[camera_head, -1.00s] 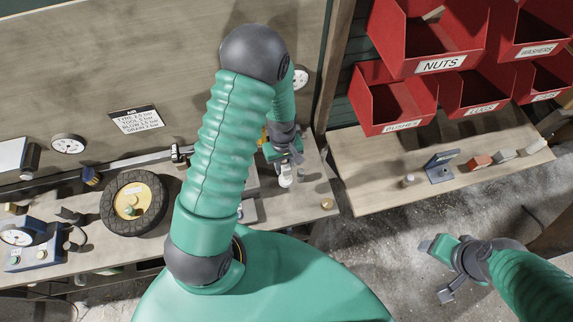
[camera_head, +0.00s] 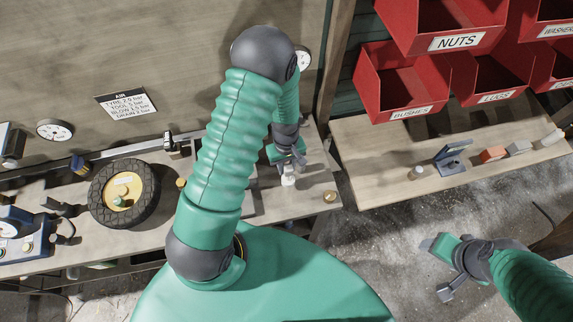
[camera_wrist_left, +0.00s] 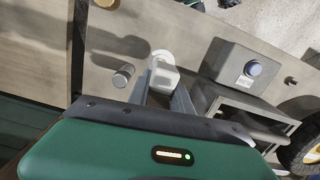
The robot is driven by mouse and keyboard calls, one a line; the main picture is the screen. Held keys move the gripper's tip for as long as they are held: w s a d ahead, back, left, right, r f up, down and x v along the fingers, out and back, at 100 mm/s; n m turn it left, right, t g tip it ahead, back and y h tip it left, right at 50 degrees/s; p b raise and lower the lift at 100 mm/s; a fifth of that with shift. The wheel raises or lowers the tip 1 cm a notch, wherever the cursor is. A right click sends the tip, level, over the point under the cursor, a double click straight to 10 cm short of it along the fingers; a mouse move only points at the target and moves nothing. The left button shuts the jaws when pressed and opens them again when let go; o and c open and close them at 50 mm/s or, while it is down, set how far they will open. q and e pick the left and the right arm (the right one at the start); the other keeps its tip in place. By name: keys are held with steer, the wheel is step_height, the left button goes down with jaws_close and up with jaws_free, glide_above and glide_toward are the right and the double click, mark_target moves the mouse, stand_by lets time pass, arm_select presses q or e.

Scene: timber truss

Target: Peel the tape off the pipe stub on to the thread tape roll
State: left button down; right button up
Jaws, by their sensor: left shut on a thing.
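My left gripper (camera_head: 291,165) is over the main bench, pointing down. Its jaws are shut on a small white piece (camera_head: 288,180). In the left wrist view the white piece (camera_wrist_left: 163,75) shows at the grey fingers, with a rounded, ring-like upper end. It looks like the thread tape roll, but I cannot be sure. A short grey metal cylinder (camera_wrist_left: 123,75) stands beside it, apart from the fingers; I cannot tell if this is the pipe stub. No loose tape strip can be made out. My right gripper (camera_head: 444,269) is open and empty above the floor at right.
A wheel (camera_head: 123,194) lies on the bench at left, near a blue gauge box (camera_head: 25,236). A brass piece (camera_head: 330,196) stands by the bench's right end. Red bins (camera_head: 398,86) hang over the right bench (camera_head: 375,155), which holds several small parts. A gap separates the benches.

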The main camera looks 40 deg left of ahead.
arm_select(q)
steer(key=shift+s+d+r, duration=0.1)
steer(key=shift+d+r, duration=0.15)
steer(key=shift+d, duration=0.6)
steer(key=shift+w, duration=0.25)
steer(key=shift+w+a+f, duration=0.1)
steer(key=shift+w+a, duration=0.15)
steer(key=shift+w, duration=0.4)
steer(key=shift+w+a+r, duration=0.1)
steer(key=shift+w+a, duration=0.2)
steer(key=shift+w, duration=0.35)
steer(key=shift+w+a+f, duration=0.1)
steer(key=shift+w+a, duration=0.15)
steer(key=shift+w, duration=0.4)
arm_select(e)
steer(key=shift+s+d+f, duration=0.15)
steer(key=shift+d+f, duration=0.05)
steer(key=shift+d, duration=0.25)
arm_select(q)
steer(key=shift+d, duration=0.2)
arm_select(e)
steer(key=shift+d, duration=0.2)
steer(key=shift+d, duration=0.1)
arm_select(q)
steer(key=shift+s, duration=0.1)
arm_select(e)
steer(key=shift+r, duration=0.1)
